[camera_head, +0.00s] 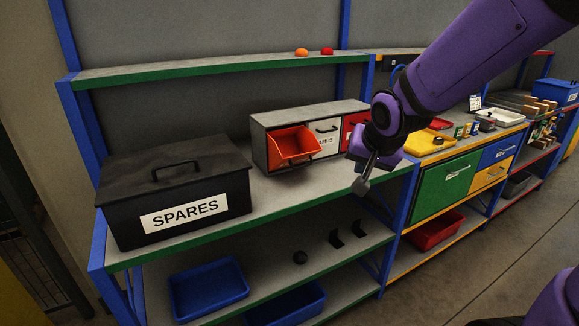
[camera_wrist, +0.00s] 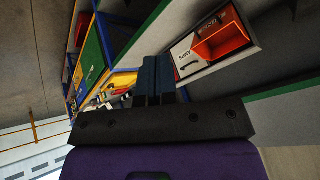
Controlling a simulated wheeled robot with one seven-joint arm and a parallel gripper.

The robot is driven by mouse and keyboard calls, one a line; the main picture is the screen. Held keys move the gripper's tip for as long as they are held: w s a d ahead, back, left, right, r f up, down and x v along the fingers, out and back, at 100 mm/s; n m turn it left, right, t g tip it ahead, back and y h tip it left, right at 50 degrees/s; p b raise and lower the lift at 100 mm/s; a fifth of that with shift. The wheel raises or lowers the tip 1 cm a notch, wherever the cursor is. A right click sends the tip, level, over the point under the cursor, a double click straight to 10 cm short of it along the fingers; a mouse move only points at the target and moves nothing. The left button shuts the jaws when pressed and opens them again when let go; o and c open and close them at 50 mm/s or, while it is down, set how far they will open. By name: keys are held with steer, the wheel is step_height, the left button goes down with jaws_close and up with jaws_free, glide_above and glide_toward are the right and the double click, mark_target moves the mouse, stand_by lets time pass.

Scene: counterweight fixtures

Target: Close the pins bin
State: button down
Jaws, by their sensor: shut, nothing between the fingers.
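An orange bin (camera_head: 292,145) is tipped forward out of the left compartment of a grey cabinet (camera_head: 258,130) on the bench, its open top showing. I take it to be the pins bin, though no label on it is readable in the head view. It also shows in the wrist view (camera_wrist: 222,42), upper right. My gripper (camera_head: 363,185) is shut and empty. It hangs in front of the bench edge, to the right of the orange bin and apart from it. In the wrist view its fingers (camera_wrist: 155,80) lie side by side.
Beside the orange bin are a white-fronted bin (camera_head: 326,138) and a red-fronted bin (camera_head: 352,135), partly behind my arm. A black SPARES box (camera_head: 175,180) stands to the left. A shelf (camera_head: 220,64) runs above. A green drawer (camera_head: 445,185) is to the right.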

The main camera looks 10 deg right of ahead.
steer(key=w+a+f+m+t+y, duration=0.1)
steer(key=w+a+f+m+y, duration=0.3)
steer(key=w+f, duration=0.55)
steer(key=m+t+y, duration=0.1)
steer(key=m+t, duration=0.9)
steer(key=m, duration=1.3)
glide_toward(284, 160)
steer(key=w+f, duration=0.1)
steer(key=w, duration=0.1)
steer(key=w+f, duration=0.2)
steer(key=shift+a, duration=0.4)
steer(key=w+r, duration=0.2)
steer(key=shift+a+r, duration=0.25)
steer(key=shift+w+a+r, duration=0.1)
steer(key=shift+w+r, duration=0.1)
steer(key=shift+r, duration=0.05)
steer(key=shift+r, duration=0.1)
